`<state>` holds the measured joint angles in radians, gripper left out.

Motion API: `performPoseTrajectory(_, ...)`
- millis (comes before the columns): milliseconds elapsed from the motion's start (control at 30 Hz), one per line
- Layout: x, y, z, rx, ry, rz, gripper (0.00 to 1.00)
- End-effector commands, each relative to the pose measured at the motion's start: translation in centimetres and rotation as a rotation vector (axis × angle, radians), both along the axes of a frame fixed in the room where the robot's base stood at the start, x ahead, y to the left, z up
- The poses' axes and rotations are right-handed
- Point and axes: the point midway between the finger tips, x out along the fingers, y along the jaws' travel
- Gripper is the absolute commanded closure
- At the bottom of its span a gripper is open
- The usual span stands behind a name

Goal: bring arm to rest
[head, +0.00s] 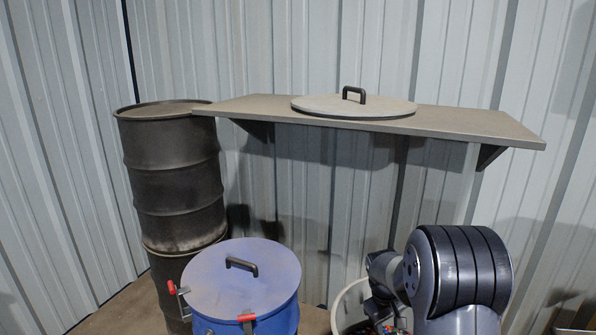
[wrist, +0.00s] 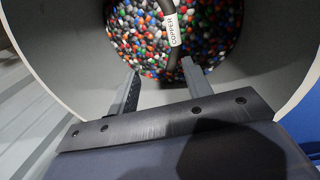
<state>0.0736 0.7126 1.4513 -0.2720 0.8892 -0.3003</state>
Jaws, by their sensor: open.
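My gripper (wrist: 160,72) shows in the wrist view with its two fingers apart, over a round grey container (wrist: 65,60). Many small coloured pellets fill the bottom of the container. A black cable-like piece (wrist: 171,62) with a white tag reading COPPER (wrist: 173,30) lies across the pellets, beyond and between the fingertips. I cannot tell whether a finger touches it. In the head view my arm is at the lower right, and the gripper's fingers are hidden behind it or cut off by the lower edge.
A blue drum (head: 283,318) with a lid (head: 220,285), black handle and red clamps stands at the lower middle. Dark drums (head: 175,170) are stacked at the left. A wall shelf (head: 460,124) carries a round grey lid (head: 320,104). A corrugated wall closes the back.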

Motion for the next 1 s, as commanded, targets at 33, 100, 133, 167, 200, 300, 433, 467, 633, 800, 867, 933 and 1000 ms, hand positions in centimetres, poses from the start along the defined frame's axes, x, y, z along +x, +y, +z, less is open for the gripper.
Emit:
performPoseTrajectory(33,0.0,-0.2,-1.3,0.0,0.003,-0.001,0.53)
performPoseTrajectory(100,0.2,-0.5,-2.7,0.0,0.003,0.0,0.53)
performPoseTrajectory(133,0.2,-0.7,-3.3,0.0,0.002,0.001,0.53)
performPoseTrajectory(167,0.3,-0.8,-3.9,0.0,0.003,0.0,0.53)
performPoseTrajectory(200,0.4,-1.0,-4.7,0.0,0.003,-0.001,0.53)
performPoseTrajectory(300,0.5,-1.4,-6.6,0.0,0.003,-0.002,0.53)
performPoseTrajectory(433,0.7,-1.7,-9.3,0.001,0.001,0.0,0.53)
performPoseTrajectory(467,0.7,-1.7,-9.5,0.0,-0.001,0.0,0.53)
performPoseTrajectory(633,0.8,-1.7,-4.9,-0.001,-0.006,0.0,0.53)
performPoseTrajectory(800,0.8,-1.7,-1.5,-0.001,-0.006,0.0,0.53)
performPoseTrajectory(867,0.8,-1.7,-0.3,-0.001,-0.006,0.0,0.53)
performPoseTrajectory(933,0.8,-1.7,1.1,0.0,-0.006,-0.001,0.53)
performPoseTrajectory(1000,0.8,-1.7,2.5,-0.001,-0.006,0.0,0.53)
